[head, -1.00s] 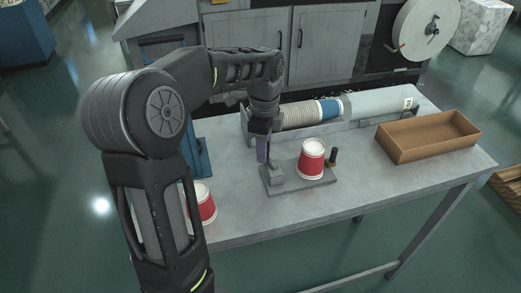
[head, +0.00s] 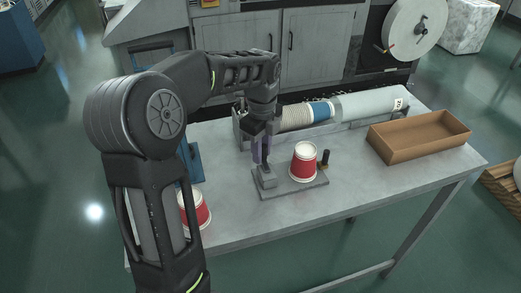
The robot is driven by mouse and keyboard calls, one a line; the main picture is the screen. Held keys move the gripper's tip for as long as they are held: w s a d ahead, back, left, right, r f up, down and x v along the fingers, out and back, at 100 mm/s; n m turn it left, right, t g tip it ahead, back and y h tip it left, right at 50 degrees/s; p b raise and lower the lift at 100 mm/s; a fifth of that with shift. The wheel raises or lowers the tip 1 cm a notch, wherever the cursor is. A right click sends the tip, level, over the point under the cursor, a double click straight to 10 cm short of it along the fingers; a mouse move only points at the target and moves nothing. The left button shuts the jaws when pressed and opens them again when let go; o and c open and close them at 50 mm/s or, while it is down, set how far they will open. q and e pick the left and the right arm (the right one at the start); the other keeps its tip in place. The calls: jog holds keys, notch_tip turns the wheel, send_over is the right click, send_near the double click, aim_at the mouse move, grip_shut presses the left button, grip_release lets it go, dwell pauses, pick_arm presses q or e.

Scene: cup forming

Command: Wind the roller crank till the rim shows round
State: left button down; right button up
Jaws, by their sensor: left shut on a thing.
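The rim roller is a flat grey plate (head: 300,186) on the table, with a small grey block (head: 267,181) at its left end. A short dark post (head: 325,158) stands at the plate's right end. My left gripper (head: 262,160) points down over the block, its fingers shut on what looks like the crank handle. My fingers and wrist mostly hide that handle. My right gripper is out of view.
Another red and white cup (head: 200,212) stands at the table's front left, partly behind my left arm. A blue stand (head: 192,163) is behind it. A cup stack (head: 300,117) lies in a trough at the back. An open brown box (head: 420,136) is at right.

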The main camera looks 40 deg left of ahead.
aim_at(263, 143)
pick_arm(q)
jog(key=shift+w+d+r, duration=0.1)
jog(key=shift+w+d, duration=0.05)
jog(key=shift+d, duration=0.05)
jog(key=c, duration=1.3)
grip_release()
jog(key=shift+d, duration=0.1)
jog(key=shift+r, duration=3.85)
